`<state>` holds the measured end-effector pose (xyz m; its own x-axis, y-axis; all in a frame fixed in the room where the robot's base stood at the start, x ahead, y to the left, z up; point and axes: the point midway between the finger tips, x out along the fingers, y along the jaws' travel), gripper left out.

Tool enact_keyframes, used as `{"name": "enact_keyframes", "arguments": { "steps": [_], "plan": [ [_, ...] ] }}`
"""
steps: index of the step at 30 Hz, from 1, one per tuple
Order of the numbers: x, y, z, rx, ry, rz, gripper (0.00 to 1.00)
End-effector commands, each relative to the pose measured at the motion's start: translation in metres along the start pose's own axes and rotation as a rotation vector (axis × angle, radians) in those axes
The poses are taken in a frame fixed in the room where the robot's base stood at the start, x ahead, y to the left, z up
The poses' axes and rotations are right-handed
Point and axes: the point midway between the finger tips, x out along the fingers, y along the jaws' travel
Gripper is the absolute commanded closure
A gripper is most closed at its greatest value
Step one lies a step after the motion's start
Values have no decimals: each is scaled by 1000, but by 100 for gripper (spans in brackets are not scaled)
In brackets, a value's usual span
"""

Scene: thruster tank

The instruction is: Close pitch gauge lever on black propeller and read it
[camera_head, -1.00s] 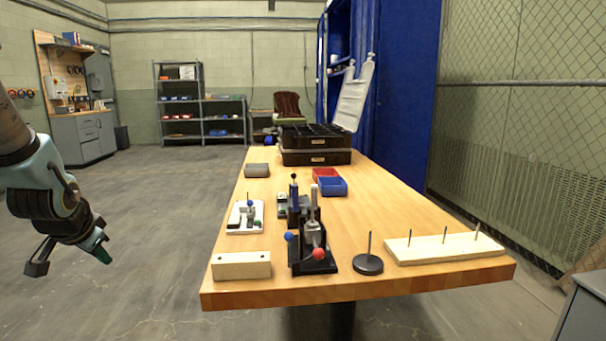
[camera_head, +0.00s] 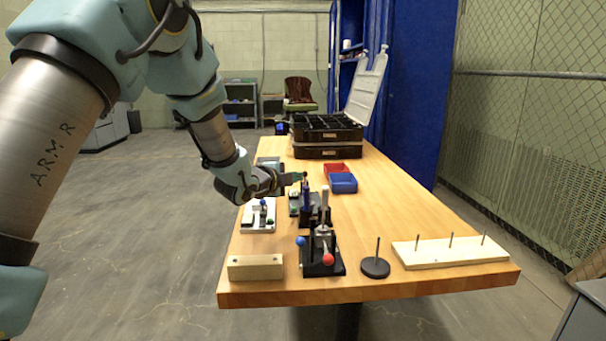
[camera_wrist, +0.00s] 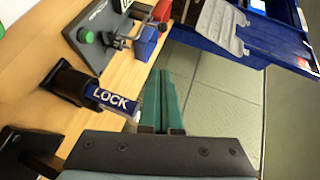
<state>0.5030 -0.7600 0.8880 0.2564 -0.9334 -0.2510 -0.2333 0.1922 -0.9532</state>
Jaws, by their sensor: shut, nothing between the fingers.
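My gripper (camera_head: 298,177) is shut and empty, above the middle of the bench; its green fingers lie side by side in the wrist view (camera_wrist: 168,100). A blue lever (camera_wrist: 112,101) marked LOCK, on a black base (camera_wrist: 68,82), is just left of the fingers there, with no clear contact. In the head view this blue lever (camera_head: 306,196) seems to stand upright just below the gripper. A small plate device (camera_wrist: 92,34) with a green knob sits beyond it. I cannot make out a black propeller, or tell which device is the pitch gauge; no reading is legible.
A black fixture (camera_head: 333,268) with blue and red balls stands in front. A white-based device (camera_head: 258,226), wooden block (camera_head: 255,267), black disc with pin (camera_head: 375,267) and pegged board (camera_head: 450,252) surround it. Red (camera_head: 336,170) and blue (camera_head: 343,184) bins are behind.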

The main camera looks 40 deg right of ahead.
Motion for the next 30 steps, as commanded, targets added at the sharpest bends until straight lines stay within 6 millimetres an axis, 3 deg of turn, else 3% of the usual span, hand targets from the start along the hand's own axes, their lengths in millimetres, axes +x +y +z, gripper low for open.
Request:
{"name": "enact_keyframes", "arguments": {
  "steps": [8,12,19,30],
  "plan": [
    [58,0,0,-1,0,2,100],
    [74,-1,16,-2,-4,1,100],
    [87,0,28,-2,-2,1,100],
    [88,0,29,-2,-2,2,100]
  ]
}}
